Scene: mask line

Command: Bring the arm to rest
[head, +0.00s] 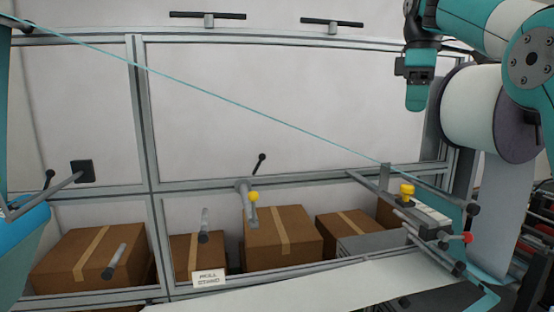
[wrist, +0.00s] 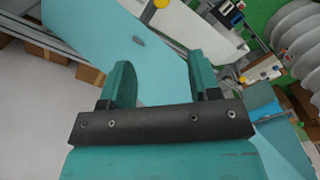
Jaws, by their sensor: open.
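My arm (head: 478,20) comes in from the upper right of the head view, teal and white. My gripper (head: 416,98) hangs at its end, fingers pointing down, in front of the pale wall panel. In the wrist view my gripper (wrist: 161,60) shows two teal fingers spread apart on a dark crossbar, with nothing between them. The gripper is open and empty and seems to touch nothing. Beyond the fingers lie a light blue sheet and a pale table surface, blurred by distance. Part of the arm is cut off by the picture edge.
A large white roll (head: 470,112) with dark ends stands close right of my gripper. A metal frame (head: 140,110) carries a thin teal line across. Cardboard boxes (head: 282,236) stand low behind it. A rail with yellow and red knobs (head: 430,218) is below. A white strip (head: 300,290) lies in front.

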